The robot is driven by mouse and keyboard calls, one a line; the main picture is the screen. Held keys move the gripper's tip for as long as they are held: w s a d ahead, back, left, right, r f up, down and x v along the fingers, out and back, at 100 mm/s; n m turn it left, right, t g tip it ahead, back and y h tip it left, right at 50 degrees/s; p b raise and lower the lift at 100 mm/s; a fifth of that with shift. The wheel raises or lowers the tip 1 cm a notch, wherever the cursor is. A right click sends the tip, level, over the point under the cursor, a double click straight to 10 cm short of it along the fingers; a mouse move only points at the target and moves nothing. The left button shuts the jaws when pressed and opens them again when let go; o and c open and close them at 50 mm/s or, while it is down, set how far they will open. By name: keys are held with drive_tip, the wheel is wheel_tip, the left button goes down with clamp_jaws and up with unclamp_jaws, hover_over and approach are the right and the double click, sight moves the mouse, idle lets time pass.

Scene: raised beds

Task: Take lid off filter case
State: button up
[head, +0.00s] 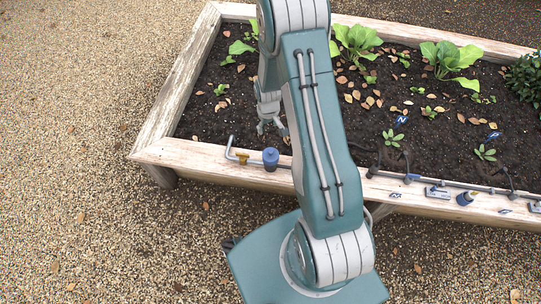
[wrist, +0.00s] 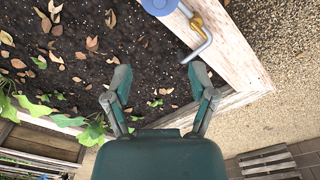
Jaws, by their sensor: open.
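The filter case (head: 270,158) is a small blue upright cylinder with a blue top on the front wooden rim of the raised bed, joined to a grey bent pipe with a brass fitting. In the wrist view its round blue top (wrist: 159,4) is cut off by the upper edge. I cannot make out the seam between lid and case. My gripper (head: 268,126) is open and empty, above the soil just behind the case. In the wrist view my gripper's two fingers (wrist: 160,77) are spread wide with soil between them, apart from the case.
The grey pipe (head: 230,152) with its brass fitting stands left of the case. A drip line (head: 448,185) with small blue fittings and a blue-topped part (head: 466,198) runs along the rim to the right. Leafy plants (head: 448,58) grow in the bed. Gravel (head: 80,160) lies open to the left.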

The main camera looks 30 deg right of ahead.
hover_over(271, 151)
wheel_tip(271, 151, down, 6)
drive_tip(key=shift+f, duration=0.15)
wheel_tip(271, 151, down, 10)
idle(0.3)
clamp_jaws()
